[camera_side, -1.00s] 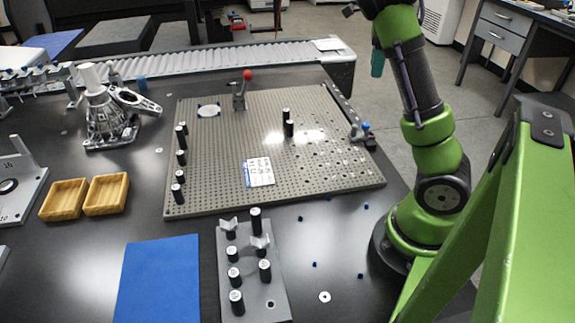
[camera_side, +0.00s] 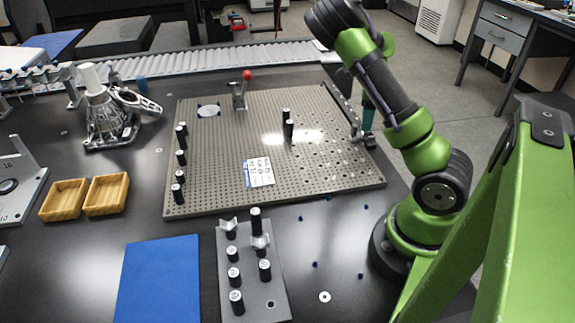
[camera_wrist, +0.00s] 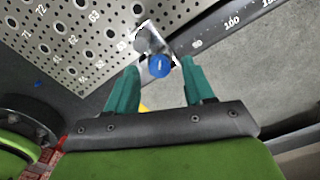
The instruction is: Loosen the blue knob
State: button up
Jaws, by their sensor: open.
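The blue knob (camera_wrist: 159,66) sits on a small grey metal clamp (camera_wrist: 146,41) at the edge of the perforated plate. In the wrist view it lies between and just beyond the two teal fingertips of my gripper (camera_wrist: 160,75), which are apart with nothing held. In the side view my gripper (camera_side: 366,125) points down at the clamp (camera_side: 362,140) on the plate's right edge, and the knob is hidden behind the finger there. I cannot tell whether a finger touches the knob.
The perforated plate (camera_side: 220,150) carries several black posts, a red-tipped toggle clamp (camera_side: 240,92) and a printed card (camera_side: 258,172). A scale rail (camera_wrist: 225,27) runs along the plate's edge. A post rack (camera_side: 270,290), a blue mat (camera_side: 158,285) and wooden trays (camera_side: 106,194) stand in front and left.

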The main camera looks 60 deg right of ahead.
jog(key=shift+f, duration=0.4)
jog(key=shift+c, duration=0.5)
grip_shut()
jog(key=n, duration=0.4)
jog(key=shift+n, duration=0.3)
jog(key=shift+o, duration=0.5)
grip_release()
notch_tip(320, 180, up, 17)
